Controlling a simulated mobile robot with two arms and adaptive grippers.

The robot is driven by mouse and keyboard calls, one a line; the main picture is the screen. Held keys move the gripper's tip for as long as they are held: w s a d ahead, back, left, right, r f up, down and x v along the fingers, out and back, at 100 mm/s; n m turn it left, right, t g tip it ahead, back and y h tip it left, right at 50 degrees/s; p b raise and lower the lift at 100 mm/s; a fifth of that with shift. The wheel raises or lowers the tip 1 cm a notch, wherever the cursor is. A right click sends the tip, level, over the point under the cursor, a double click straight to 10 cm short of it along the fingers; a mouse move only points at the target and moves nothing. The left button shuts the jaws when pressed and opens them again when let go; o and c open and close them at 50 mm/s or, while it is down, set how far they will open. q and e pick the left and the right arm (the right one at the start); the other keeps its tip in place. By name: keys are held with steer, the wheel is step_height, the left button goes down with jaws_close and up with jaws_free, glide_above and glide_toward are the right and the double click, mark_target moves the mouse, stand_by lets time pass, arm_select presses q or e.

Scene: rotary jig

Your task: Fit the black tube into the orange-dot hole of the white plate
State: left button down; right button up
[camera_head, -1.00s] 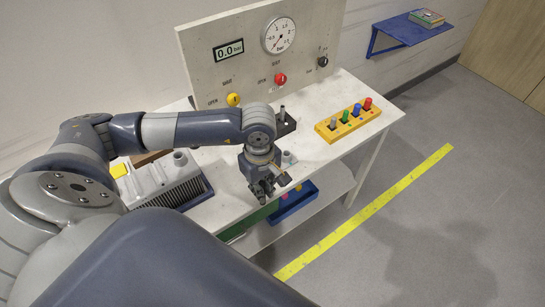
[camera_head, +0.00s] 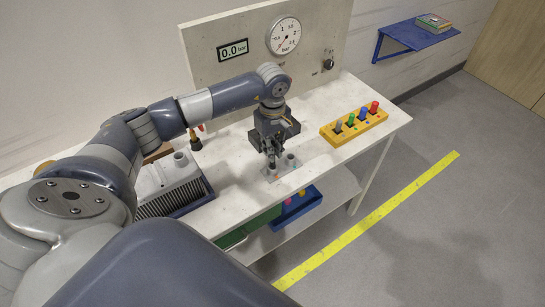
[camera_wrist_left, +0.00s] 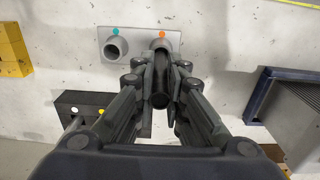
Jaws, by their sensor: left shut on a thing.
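The white plate (camera_head: 283,171) lies on the bench; it also shows at the top of the left wrist view (camera_wrist_left: 137,34). It has a teal dot (camera_wrist_left: 115,31) beside a raised grey collar (camera_wrist_left: 116,48) and an orange dot (camera_wrist_left: 162,34). My left gripper (camera_head: 271,163) points down over the orange-dot side of the plate. It is shut on the black tube (camera_wrist_left: 160,97), which shows between the fingers in the left wrist view. The fingers hide the tube's far end and most of the orange-dot hole, so I cannot tell whether the tube is in it. My right gripper is not in view.
A dark block (camera_wrist_left: 78,105) with white and yellow dots stands beside the gripper. A yellow rack (camera_head: 354,126) with several coloured pegs is to the right. A grey ribbed unit (camera_head: 170,182) is to the left. A gauge panel (camera_head: 236,51) rises behind.

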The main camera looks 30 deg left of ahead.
mark_target(273, 165)
arm_select(q)
step_height(273, 165, down, 3)
steer(key=shift+s+f+b, duration=0.1)
steer(key=shift+f+b, duration=0.05)
steer(key=shift+b, duration=0.4)
steer(key=shift+f, duration=0.1)
steer(key=c, duration=1.6)
jaws_free()
steer(key=shift+c, duration=0.2)
